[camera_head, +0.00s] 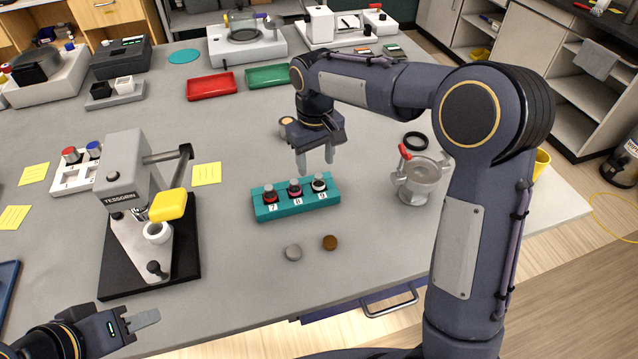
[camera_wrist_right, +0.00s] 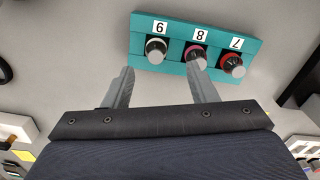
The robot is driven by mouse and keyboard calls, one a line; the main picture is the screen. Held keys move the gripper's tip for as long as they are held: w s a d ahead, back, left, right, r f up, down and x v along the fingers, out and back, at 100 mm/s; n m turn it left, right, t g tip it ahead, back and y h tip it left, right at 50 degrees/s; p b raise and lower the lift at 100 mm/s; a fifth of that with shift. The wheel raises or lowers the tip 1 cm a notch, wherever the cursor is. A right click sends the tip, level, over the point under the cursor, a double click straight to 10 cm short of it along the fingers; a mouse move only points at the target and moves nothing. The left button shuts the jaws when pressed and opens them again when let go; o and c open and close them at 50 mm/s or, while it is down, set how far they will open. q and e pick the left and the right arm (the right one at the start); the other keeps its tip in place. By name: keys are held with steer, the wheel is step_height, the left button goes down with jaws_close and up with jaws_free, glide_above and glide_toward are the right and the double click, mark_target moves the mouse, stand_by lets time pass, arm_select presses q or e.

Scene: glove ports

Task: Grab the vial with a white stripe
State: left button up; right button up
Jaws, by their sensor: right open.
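A teal rack (camera_head: 290,208) on the grey bench holds three dark-topped vials over labels 7, 8 and 9. The vial with a white stripe (camera_head: 319,184) stands upright at label 9; it also shows in the right wrist view (camera_wrist_right: 156,48). The vials at 7 (camera_head: 270,194) and 8 (camera_head: 294,188) have red or pink bands. My right gripper (camera_head: 315,165) is open and empty, just above and behind the rack's 8–9 end. In the wrist view its fingers (camera_wrist_right: 160,75) point toward the rack, the white-striped vial beyond their gap. My left gripper (camera_head: 142,319) is low left, its finger gap unclear.
Two small discs, grey (camera_head: 293,253) and brown (camera_head: 330,242), lie in front. Red (camera_head: 211,86) and green trays lie behind.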

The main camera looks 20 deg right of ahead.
mark_target(318, 175)
steer(key=f, duration=0.3)
steer(key=f+p, duration=0.1)
steer(key=shift+s+d+f, duration=0.1)
steer(key=shift+d+f, duration=0.25)
steer(key=shift+f, duration=0.6)
steer(key=c, duration=1.1)
steer(key=shift+o, duration=0.2)
